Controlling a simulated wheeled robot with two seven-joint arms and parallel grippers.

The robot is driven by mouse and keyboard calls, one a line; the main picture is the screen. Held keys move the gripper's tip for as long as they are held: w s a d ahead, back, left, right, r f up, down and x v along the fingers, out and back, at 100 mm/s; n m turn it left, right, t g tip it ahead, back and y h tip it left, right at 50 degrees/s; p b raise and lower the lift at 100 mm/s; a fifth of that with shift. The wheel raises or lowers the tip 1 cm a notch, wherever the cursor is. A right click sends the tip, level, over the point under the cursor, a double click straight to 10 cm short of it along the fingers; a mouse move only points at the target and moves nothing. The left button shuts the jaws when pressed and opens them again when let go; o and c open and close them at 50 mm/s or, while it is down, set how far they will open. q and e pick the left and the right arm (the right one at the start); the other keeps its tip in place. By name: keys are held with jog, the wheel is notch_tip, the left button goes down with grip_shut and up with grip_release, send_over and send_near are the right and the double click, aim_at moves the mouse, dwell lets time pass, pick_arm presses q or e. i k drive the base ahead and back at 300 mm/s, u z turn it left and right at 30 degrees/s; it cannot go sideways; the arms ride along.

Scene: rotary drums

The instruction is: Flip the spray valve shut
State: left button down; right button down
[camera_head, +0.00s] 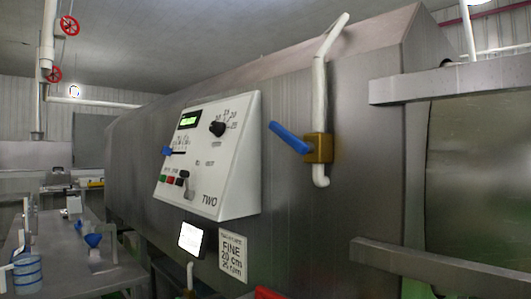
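The spray valve has a brass-coloured body (319,148) on a white vertical pipe (319,95) on the side of the grey metal drum housing. Its blue lever (290,137) points up and to the left from the body, at a slant to the pipe. Neither of my grippers shows in the head view, so nothing is seen touching the lever.
A white control panel (228,165) marked TWO juts out left of the valve. A sign reading FINE (233,257) hangs below it. Metal bars (440,268) stick out at the right. A bench (100,270) with small items stands at the left.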

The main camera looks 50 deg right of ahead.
aim_at(301, 148)
jog(key=u, duration=1.35)
jog(key=i, duration=0.85)
jog(key=z, duration=4.25)
